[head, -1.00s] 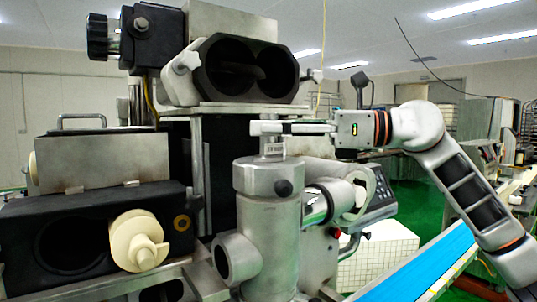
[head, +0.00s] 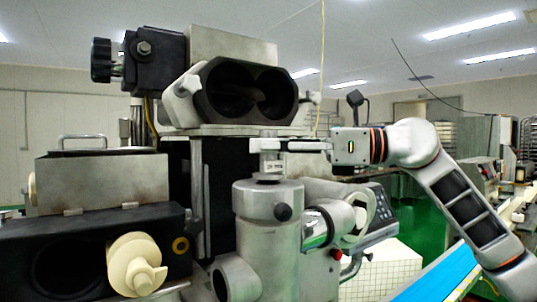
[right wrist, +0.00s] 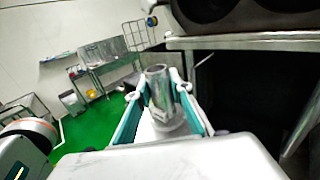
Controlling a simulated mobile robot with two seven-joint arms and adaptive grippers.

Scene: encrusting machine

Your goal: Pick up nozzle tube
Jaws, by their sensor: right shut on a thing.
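The nozzle tube is a short metallic cylinder (head: 271,164) standing upright over the round top of the grey vertical housing (head: 268,240) in the head view. My right gripper (head: 270,146) comes in level from the right, and its fingers are shut on the tube. In the right wrist view the tube (right wrist: 158,88) stands between the two green-lined fingers (right wrist: 160,105), with a wider pale collar at its lower end. I cannot tell whether the tube's lower end is clear of the housing. My left gripper is not in view.
The machine's black double-bored block (head: 235,92) overhangs just above the gripper. A dark column stands left of the housing. A cream knob (head: 134,264) projects at lower left. A control panel (head: 373,212) and blue conveyor (head: 440,275) lie at right, below my right arm.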

